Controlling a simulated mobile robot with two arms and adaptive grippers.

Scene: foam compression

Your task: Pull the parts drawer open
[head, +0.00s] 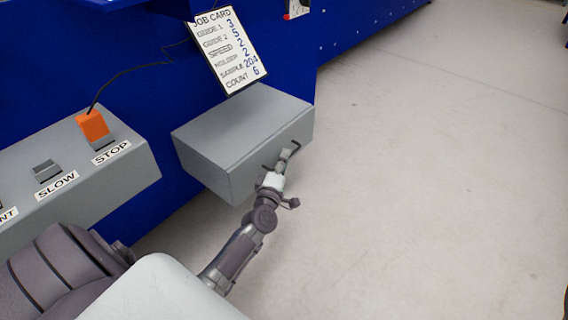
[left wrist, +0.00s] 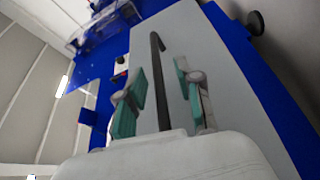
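The parts drawer is a grey box (head: 225,135) that sticks out from the blue machine in the head view, with no gap showing in it. A thin dark bar handle (head: 269,168) is on its front face, partly covered by my left gripper (head: 284,158). In the left wrist view the handle (left wrist: 157,60) runs between the two teal-padded fingers of my left gripper (left wrist: 161,75), and the grey front face (left wrist: 205,55) lies behind. The fingers are open, with a gap on each side of the bar. My right gripper is in neither view.
A grey control panel (head: 75,170) with SLOW and STOP labels and an orange piece (head: 92,124) stands to the left. A job card (head: 229,50) is above the drawer on the blue machine (head: 150,80). The floor (head: 430,180) to the right is clear.

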